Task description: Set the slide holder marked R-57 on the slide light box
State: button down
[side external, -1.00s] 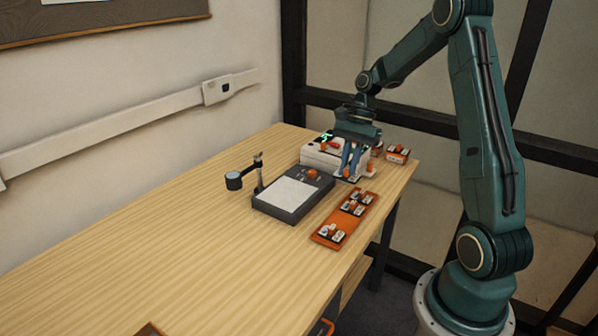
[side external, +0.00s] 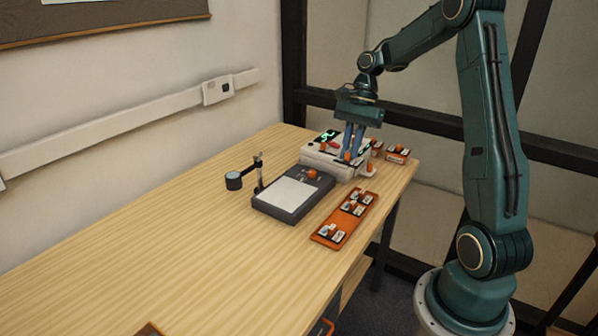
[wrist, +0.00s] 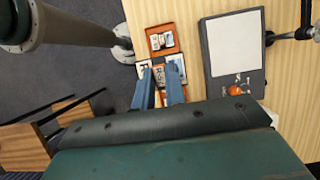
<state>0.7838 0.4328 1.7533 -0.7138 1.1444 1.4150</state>
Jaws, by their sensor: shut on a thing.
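The slide light box (side external: 290,194) is a dark grey box with a bright white panel and an orange knob. It lies flat on the table, and its panel also shows in the wrist view (wrist: 235,45). Nothing rests on the panel. My gripper (side external: 350,157) is shut in front of the white machine, right of and behind the light box. In the wrist view my fingers (wrist: 160,88) close on a small slide holder (wrist: 144,68), pale with dark edges and partly hidden by them. Its marking is too small to read, so I cannot confirm R-57.
An orange tray (side external: 342,222) with several small holders lies right of the light box. A white machine (side external: 320,161) stands behind it. A small orange tray (side external: 398,156) sits at the back right corner. A magnifier on a stand (side external: 235,181) is left of the light box.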

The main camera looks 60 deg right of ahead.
jog(key=shift+w+d+f, duration=0.1)
jog(key=shift+w+f, duration=0.05)
jog(key=shift+w, duration=0.35)
jog(key=w+f, duration=0.4)
jog(key=w, duration=0.3)
jog(key=w+a+f, duration=0.1)
jog(key=w+f, duration=0.3)
jog(key=w, duration=0.4)
jog(key=shift+w+a+f, duration=0.25)
jog(key=shift+f, duration=0.05)
jog(key=shift+f, duration=0.1)
jog(key=shift+f, duration=1.4)
jog(key=shift+f, duration=0.2)
jog(key=shift+f, duration=0.65)
